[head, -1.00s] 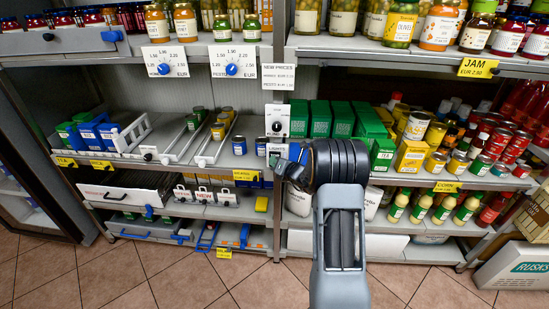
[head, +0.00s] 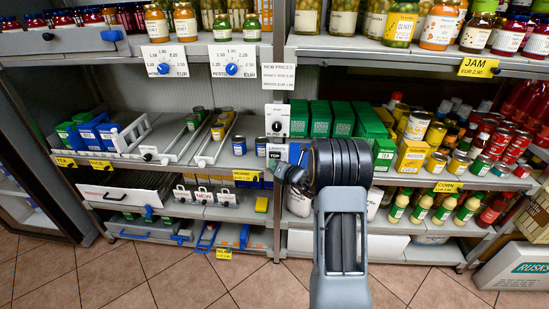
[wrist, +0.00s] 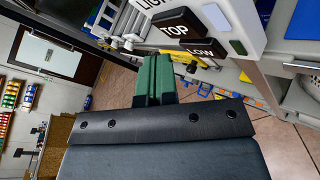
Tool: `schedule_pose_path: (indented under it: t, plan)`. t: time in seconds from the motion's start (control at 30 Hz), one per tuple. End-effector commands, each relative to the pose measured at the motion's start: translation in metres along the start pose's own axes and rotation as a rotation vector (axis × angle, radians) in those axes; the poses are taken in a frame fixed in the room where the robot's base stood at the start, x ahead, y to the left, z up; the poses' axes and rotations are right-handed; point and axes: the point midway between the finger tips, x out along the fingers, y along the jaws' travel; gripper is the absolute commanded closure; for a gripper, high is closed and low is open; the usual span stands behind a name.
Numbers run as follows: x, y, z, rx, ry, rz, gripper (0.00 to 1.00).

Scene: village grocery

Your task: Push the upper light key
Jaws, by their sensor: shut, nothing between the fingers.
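A white light panel marked LIGHTS (head: 277,140) is fixed to the shelf upright. In the wrist view it shows tilted at the top, with a black key lettered TOP (wrist: 182,22) and a black key lettered LOW (wrist: 203,48) beside it. The TOP key (head: 277,154) also shows in the head view, just above my gripper (head: 281,172). In the wrist view my gripper's green fingers (wrist: 154,68) are shut and empty. Their tips show just below the TOP key, seemingly apart from it; the exact gap is unclear.
A round black dial (head: 277,124) sits directly above the light panel. Green boxes (head: 320,119) stand on the shelf to its right, and small cans (head: 239,145) to its left. The lower shelf edge (head: 230,212) runs beneath my gripper. The tiled floor in front is clear.

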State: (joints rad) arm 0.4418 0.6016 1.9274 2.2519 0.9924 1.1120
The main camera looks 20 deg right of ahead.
Motion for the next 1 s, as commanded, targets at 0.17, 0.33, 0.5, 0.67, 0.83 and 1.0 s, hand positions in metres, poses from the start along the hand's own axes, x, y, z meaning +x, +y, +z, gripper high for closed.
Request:
schedule_pose_path:
  t: [0.17,0.33,0.5,0.67,0.83,1.0]
  plan:
    - [-0.013,0.010,-0.011,0.000,0.001,0.000,1.00]
    - [-0.025,0.019,-0.019,0.000,0.001,0.000,1.00]
    - [-0.033,0.024,-0.024,0.000,0.000,0.001,1.00]
    - [-0.036,0.026,-0.026,0.000,0.000,0.000,1.00]
    - [-0.036,0.026,-0.026,0.000,0.000,0.000,1.00]
    - [-0.036,0.026,-0.026,0.000,0.000,0.000,1.00]
